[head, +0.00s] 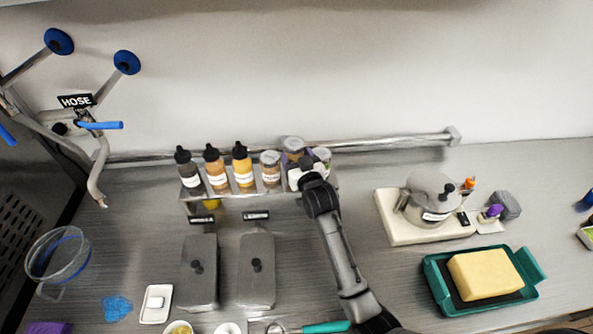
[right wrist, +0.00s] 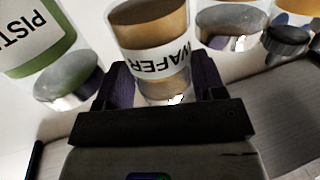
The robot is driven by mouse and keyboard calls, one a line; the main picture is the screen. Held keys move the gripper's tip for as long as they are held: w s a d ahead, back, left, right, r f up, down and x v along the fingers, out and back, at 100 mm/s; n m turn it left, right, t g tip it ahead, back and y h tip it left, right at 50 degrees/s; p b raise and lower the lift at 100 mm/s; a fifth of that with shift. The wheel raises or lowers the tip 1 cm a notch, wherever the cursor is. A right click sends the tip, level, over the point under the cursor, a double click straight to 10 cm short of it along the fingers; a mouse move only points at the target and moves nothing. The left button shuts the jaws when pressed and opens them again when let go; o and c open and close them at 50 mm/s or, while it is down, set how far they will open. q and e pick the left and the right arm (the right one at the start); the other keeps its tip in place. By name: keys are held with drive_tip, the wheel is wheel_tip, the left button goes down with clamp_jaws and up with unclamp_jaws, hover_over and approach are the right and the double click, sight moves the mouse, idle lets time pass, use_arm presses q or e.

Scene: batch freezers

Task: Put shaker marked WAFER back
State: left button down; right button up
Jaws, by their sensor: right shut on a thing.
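The shaker marked WAFER (right wrist: 150,48) has a clear body with brown contents and a white label, which reads upside down in the right wrist view. In the head view the shaker (head: 293,145) is at the right part of the bottle rack (head: 232,192), partly hidden by my gripper. My right gripper (head: 298,164) is shut on it, with one purple finger on each side in the right wrist view (right wrist: 160,85). I cannot tell whether the shaker's base touches the rack. My left gripper is not in view.
A green shaker marked PIST (right wrist: 45,45) stands close on one side, also at the rack's right end (head: 322,156). Another shaker (head: 270,168) and several black-capped bottles (head: 216,168) stand on the other side. A wall rail (head: 400,140) runs behind. Steel-lidded containers (head: 257,270) are in front.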

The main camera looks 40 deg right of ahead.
drive_tip(key=shift+f, duration=2.2)
drive_tip(key=shift+f, duration=0.2)
drive_tip(key=o, duration=0.7)
drive_tip(key=shift+c, duration=0.2)
drive_tip(key=shift+r, duration=0.2)
drive_tip(key=v, duration=1.2)
